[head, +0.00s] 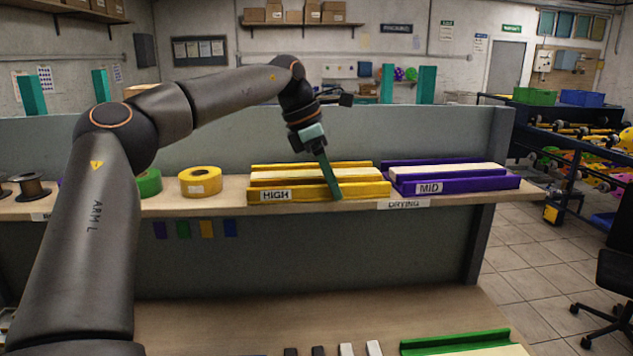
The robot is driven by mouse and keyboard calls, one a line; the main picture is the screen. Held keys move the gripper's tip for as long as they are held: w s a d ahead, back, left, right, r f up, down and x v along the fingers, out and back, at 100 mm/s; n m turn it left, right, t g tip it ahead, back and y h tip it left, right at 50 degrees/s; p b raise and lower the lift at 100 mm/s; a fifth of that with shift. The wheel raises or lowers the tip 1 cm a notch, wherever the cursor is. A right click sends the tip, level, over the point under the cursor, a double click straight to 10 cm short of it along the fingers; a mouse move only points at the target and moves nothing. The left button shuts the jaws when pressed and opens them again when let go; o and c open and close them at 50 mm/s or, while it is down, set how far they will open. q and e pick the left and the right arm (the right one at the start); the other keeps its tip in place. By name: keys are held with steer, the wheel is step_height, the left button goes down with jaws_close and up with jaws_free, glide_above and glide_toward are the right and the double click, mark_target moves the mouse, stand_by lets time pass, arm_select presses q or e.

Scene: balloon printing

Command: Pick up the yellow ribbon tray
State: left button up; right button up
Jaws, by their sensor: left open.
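The yellow tray (350,189) labelled HIGH sits on the raised shelf, with long pale strips lying between its yellow rails. My left arm reaches over from the left, and my left gripper (331,185) points down at the right half of this tray. Its green finger overlaps the tray's front rail in the picture. I cannot tell whether it touches the rail. The gripper is open, and the tray rests on the shelf. My right gripper is not in view.
A purple tray (458,184) labelled MID stands close on the right. A yellow ribbon roll (200,181) and a green roll (149,183) stand to the left. A green tray (457,341) lies on the lower bench (240,318), which is mostly clear.

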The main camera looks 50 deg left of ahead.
arm_select(q)
jaws_close()
stand_by(0.4)
steer(key=shift+r, duration=0.1)
stand_by(0.9)
